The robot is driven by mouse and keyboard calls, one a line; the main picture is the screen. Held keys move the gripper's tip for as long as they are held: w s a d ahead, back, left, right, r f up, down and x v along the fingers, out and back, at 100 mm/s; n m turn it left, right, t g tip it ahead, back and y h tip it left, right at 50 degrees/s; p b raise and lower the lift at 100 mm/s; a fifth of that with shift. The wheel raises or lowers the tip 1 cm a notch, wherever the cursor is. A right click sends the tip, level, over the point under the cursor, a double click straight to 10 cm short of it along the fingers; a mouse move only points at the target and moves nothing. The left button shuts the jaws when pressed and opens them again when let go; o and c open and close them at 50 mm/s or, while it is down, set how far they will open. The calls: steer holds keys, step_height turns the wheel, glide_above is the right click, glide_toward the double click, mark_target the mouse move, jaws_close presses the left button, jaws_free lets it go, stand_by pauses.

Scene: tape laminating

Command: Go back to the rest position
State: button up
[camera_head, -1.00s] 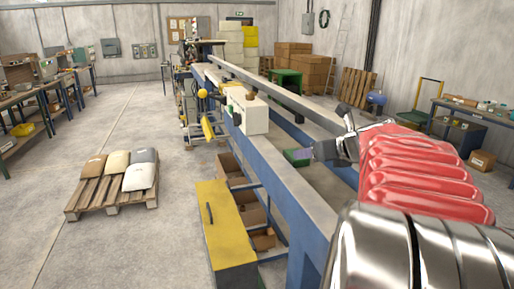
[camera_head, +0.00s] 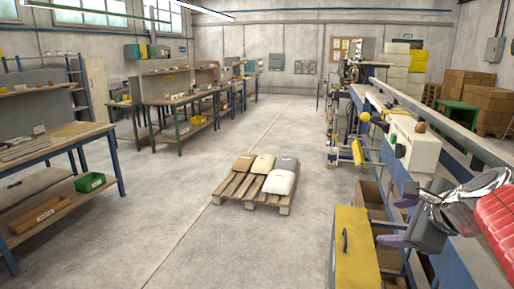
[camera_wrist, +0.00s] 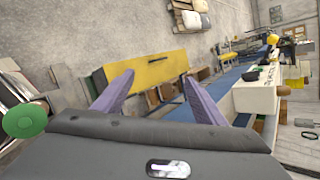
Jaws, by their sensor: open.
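My gripper (camera_head: 398,222) is at the lower right of the head view, by the near side of the long blue-framed machine (camera_head: 462,262). Its two purple fingers are spread apart. In the wrist view, the fingers of my gripper (camera_wrist: 158,78) are also apart with nothing between them. The yellow cabinet (camera_wrist: 150,70) shows behind the fingers there. The cabinet also stands below and left of the gripper in the head view (camera_head: 352,250).
A pallet (camera_head: 250,195) with several sacks lies on the floor left of the machine. Workbenches (camera_head: 60,150) line the left side. A white box (camera_head: 415,145) sits on the machine. The floor between the benches and the pallet is clear.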

steer(key=s+a+f+n+g, duration=0.2)
steer(key=s+a+f+n, duration=0.4)
steer(key=n, duration=0.6)
steer(key=s+a+f+n+g, duration=0.2)
steer(key=s+a+f+n, duration=0.4)
steer(key=s+a+n, duration=0.4)
steer(key=shift+a+f+n, duration=0.15)
steer(key=shift+a+n, duration=0.45)
steer(key=shift+n, duration=0.9)
